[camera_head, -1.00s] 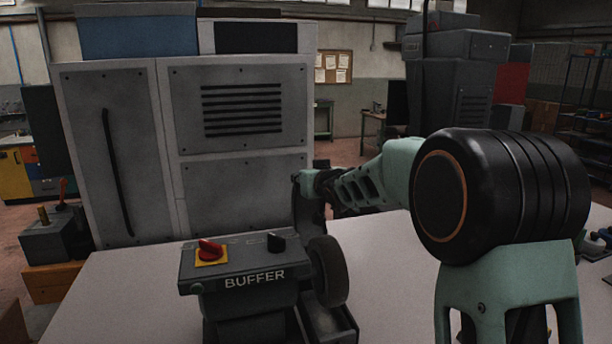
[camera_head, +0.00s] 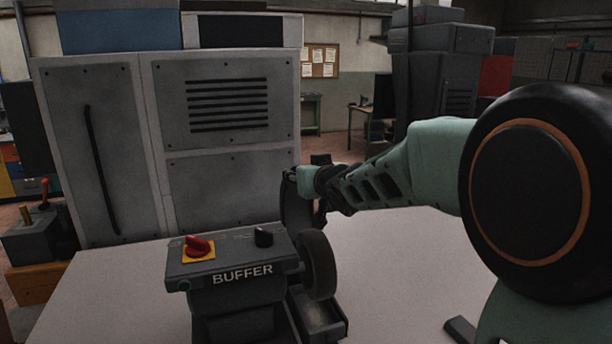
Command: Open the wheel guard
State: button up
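The grey buffer (camera_head: 235,292) stands on the light table, with a red switch (camera_head: 199,245) on a yellow plate and a black knob (camera_head: 264,236) on top. Its dark round wheel (camera_head: 318,266) is on the right side. A dark curved piece, which looks like the wheel guard (camera_head: 293,212), stands up behind and above the wheel, leaving the wheel's front uncovered. My gripper (camera_head: 318,184) is at the far end of my arm, right at this curved piece. The fingers are small, dark and partly hidden, so I cannot tell whether they grip or only touch it.
A dark tray (camera_head: 328,322) sits below the wheel. The pale table (camera_head: 400,270) is clear to the right, under my arm. A large grey cabinet (camera_head: 225,150) stands behind the table. A small dark box with levers (camera_head: 38,232) is at the left.

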jog(key=shift+v, duration=1.85)
jog(key=shift+f, duration=0.1)
